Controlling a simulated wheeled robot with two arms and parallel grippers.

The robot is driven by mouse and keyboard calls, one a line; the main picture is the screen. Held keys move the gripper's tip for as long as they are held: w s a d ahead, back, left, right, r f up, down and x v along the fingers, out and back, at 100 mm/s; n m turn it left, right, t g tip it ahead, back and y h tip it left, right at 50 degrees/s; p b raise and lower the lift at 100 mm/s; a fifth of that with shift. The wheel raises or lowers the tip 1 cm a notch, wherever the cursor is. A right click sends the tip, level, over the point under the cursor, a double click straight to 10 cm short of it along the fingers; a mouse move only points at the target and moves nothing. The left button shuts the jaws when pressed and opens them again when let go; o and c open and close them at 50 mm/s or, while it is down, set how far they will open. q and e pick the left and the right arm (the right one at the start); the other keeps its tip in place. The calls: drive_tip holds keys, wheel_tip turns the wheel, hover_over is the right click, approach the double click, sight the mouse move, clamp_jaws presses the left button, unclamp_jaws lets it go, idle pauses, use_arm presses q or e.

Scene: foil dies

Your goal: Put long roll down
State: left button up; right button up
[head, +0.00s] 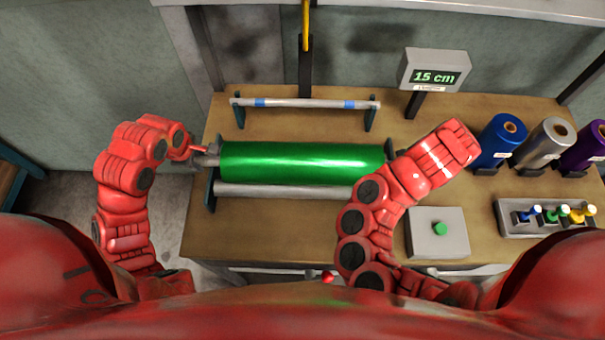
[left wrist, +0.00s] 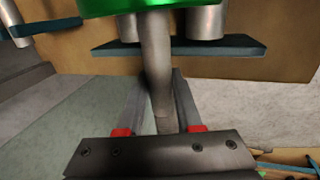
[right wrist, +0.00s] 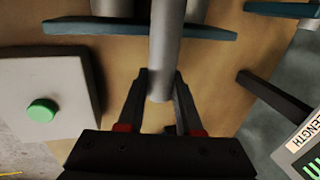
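The long roll is a bright green cylinder (head: 300,160) lying level across the teal stand, with a grey shaft out of each end. My left gripper (head: 199,152) is at the roll's left end; in the left wrist view its fingers (left wrist: 158,98) close on both sides of the shaft (left wrist: 156,55). In the right wrist view my right gripper (right wrist: 159,82) has its fingers on both sides of the other shaft end (right wrist: 165,40). My right arm hides that gripper in the head view. I cannot tell whether the roll rests on the stand.
A grey roller (head: 285,190) lies just in front of the roll. A thin bar with blue bands (head: 305,103) stands behind it. At right are a box with a green button (head: 438,232), a "15 cm" display (head: 435,72), a blue roll (head: 498,142), a silver roll (head: 545,145) and a small rack (head: 550,216).

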use_arm(q)
drive_tip(key=o, duration=0.4)
drive_tip(key=shift+r, duration=0.1)
use_arm(e)
drive_tip(key=o, duration=0.4)
drive_tip(key=shift+r, duration=0.1)
use_arm(q)
drive_tip(key=shift+r, duration=0.1)
drive_tip(key=shift+a+r, duration=0.1)
drive_tip(key=shift+r, duration=0.2)
use_arm(e)
drive_tip(key=shift+r, duration=0.45)
drive_tip(key=v, duration=0.5)
drive_tip(key=shift+r, duration=0.1)
use_arm(q)
drive_tip(key=v, duration=1.1)
drive_tip(key=shift+s, duration=0.2)
use_arm(e)
drive_tip(key=shift+s+r, duration=0.35)
drive_tip(key=shift+r, duration=0.3)
